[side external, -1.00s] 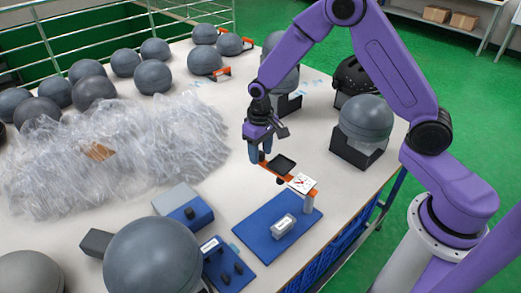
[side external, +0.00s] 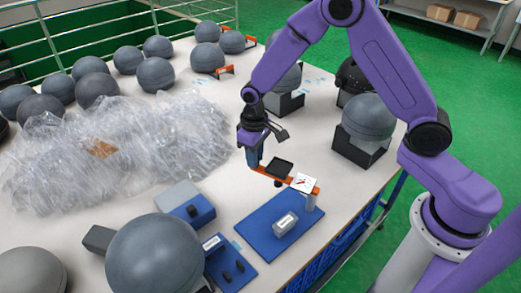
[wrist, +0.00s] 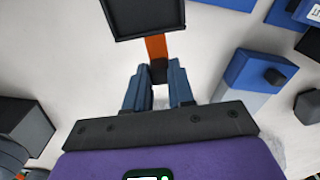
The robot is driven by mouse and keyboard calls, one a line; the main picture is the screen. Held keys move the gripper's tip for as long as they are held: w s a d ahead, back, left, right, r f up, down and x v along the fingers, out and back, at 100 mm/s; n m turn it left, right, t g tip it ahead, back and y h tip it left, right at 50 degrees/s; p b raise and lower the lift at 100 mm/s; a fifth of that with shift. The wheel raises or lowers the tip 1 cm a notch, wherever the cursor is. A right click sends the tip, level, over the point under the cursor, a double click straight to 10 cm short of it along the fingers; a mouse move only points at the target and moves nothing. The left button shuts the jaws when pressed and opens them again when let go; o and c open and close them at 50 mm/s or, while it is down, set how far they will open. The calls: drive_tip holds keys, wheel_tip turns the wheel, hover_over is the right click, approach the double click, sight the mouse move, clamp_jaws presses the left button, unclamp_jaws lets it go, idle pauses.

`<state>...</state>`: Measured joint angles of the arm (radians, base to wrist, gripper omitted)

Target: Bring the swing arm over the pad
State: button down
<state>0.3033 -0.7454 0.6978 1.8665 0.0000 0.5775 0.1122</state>
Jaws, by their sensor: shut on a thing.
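The swing arm (side external: 267,174) is an orange bar that runs from a light post (side external: 311,201) out to my gripper (side external: 254,162). A dark square tray (side external: 279,168) sits on the bar, and a white dial card (side external: 303,183) lies near the post. In the wrist view, my gripper (wrist: 158,88) is shut on a dark knob (wrist: 158,70) at the bar's outer end, with the tray (wrist: 145,18) just beyond. The blue pad (side external: 262,235) lies flat on the table at the post's foot, with a small grey labelled block (side external: 285,223) on it. The tray is behind the pad, not above it.
Crumpled clear plastic (side external: 130,145) covers the table left of my gripper. A blue-and-grey box (side external: 188,206) and a large grey ball (side external: 153,255) stand at the front. Balls in black stands (side external: 365,128) are at the right. Bare table lies around the bar's outer end.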

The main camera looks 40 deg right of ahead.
drive_tip(key=s+a+n, duration=1.2)
drive_tip(key=s+n, duration=0.2)
drive_tip(key=s, duration=0.3)
idle(0.4)
drive_tip(key=c, duration=1)
unclamp_jaws()
drive_tip(key=shift+o, duration=0.2)
wheel_tip(320, 180, up, 18)
drive_tip(key=shift+f, duration=0.25)
drive_tip(key=shift+d, duration=0.1)
